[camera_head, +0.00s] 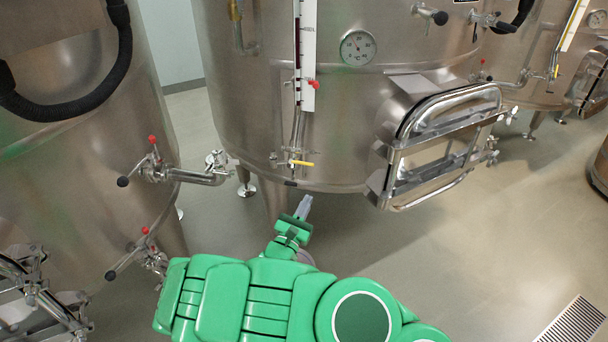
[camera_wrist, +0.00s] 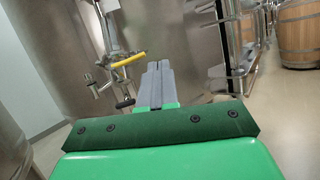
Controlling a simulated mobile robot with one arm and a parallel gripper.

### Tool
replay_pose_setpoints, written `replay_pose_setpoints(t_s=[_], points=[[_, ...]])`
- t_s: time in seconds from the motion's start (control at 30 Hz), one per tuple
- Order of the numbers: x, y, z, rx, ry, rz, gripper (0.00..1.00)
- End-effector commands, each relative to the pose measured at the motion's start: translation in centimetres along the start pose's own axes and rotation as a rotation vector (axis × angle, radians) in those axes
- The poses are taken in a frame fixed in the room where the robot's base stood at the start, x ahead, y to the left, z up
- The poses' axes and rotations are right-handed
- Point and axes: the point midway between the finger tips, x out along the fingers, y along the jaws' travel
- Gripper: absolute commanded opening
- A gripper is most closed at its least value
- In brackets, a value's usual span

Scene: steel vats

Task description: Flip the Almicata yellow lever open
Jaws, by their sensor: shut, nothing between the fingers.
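The yellow lever (camera_head: 302,163) is a short handle on a small valve low on the front of the middle steel vat (camera_head: 250,80), below a level gauge. In the head view it points to the right, roughly level. In the wrist view the yellow lever (camera_wrist: 130,60) shows ahead and to the left of the fingers, slanting slightly. My gripper (camera_head: 304,203) is below the lever in the head view and apart from it. In the wrist view my gripper (camera_wrist: 158,68) has its grey fingers shut together with nothing between them. No label name is readable.
A manway door (camera_head: 440,140) with a metal frame juts out right of the lever. A temperature dial (camera_head: 358,47) sits above. The left vat (camera_head: 80,150) carries valves with red and black knobs (camera_head: 152,140). A floor drain (camera_head: 572,322) lies at right; the floor there is clear.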

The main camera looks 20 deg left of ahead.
Motion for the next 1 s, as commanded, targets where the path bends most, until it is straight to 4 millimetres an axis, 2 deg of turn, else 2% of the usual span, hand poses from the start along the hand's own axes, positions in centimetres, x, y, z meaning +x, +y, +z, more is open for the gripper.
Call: replay_pose_setpoints(t_s=[0.03, 0.13, 0.37, 0.77, 1.0], points=[[-1.0, 1.0, -0.8, -0.006, 0.012, 0.037, 0.00], [-2.4, 2.4, -1.8, -0.012, 0.026, 0.089, 0.00], [-3.4, 3.5, -2.6, -0.015, 0.037, 0.132, 0.00], [-2.9, 3.5, -2.5, -0.014, 0.037, 0.129, 0.00], [-0.1, 3.7, -2.7, -0.014, 0.038, 0.125, 0.00]])
